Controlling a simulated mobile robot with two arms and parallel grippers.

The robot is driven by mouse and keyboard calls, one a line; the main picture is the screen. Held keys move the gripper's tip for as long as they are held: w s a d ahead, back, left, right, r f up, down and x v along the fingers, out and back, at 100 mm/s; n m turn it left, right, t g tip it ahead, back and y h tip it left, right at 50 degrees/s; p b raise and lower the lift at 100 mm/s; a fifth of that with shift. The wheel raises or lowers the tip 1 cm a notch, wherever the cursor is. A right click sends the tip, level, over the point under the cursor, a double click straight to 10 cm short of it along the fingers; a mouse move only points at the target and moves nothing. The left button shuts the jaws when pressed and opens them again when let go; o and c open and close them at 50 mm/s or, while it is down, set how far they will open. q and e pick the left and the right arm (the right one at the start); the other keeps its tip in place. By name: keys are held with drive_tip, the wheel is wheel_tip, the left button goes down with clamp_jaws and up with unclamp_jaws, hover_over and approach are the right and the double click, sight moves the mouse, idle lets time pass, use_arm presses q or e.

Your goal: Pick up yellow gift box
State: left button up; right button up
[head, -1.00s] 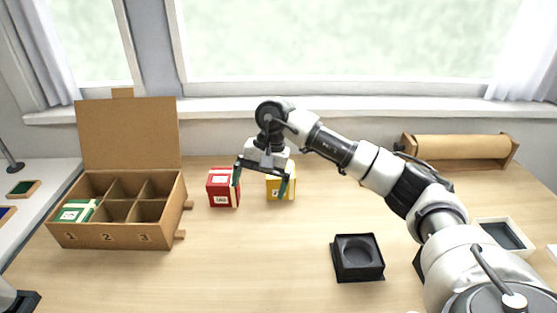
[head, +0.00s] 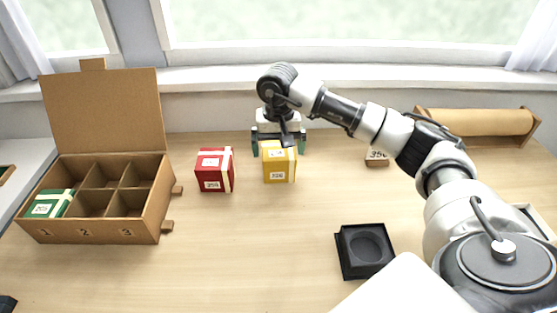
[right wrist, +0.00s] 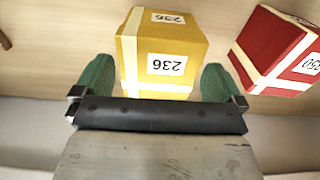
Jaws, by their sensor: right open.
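The yellow gift box (head: 279,168) stands on the table right of the red box, with a white number label on its front. In the right wrist view the yellow box (right wrist: 160,50) is labelled 236 and sits between the green fingertips. My right gripper (head: 279,146) is open at the far side of the yellow box, one finger to each side. In the right wrist view the right gripper (right wrist: 158,82) shows a gap between fingers and box, so it is not holding it. My left gripper cannot be made out.
A red box (head: 212,171) stands close on the left. A cardboard case (head: 150,205) with numbered compartments holds a green box (head: 48,204). A black tray (head: 362,252) lies at front right. A number block (head: 377,157) and a paper roll (head: 470,122) stand at the right.

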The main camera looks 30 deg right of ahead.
sight(279, 150)
wheel_tip(279, 150, down, 4)
drive_tip(key=shift+r, duration=0.2)
use_arm(q)
drive_tip(key=shift+w+d+r, duration=0.1)
drive_tip(key=shift+w+r, duration=0.05)
drive_tip(key=shift+w, duration=0.15)
use_arm(e)
drive_tip(key=c, duration=0.9)
use_arm(q)
drive_tip(key=shift+s+d, duration=0.1)
use_arm(e)
drive_tip(key=shift+o, duration=0.2)
drive_tip(key=shift+r, duration=0.1)
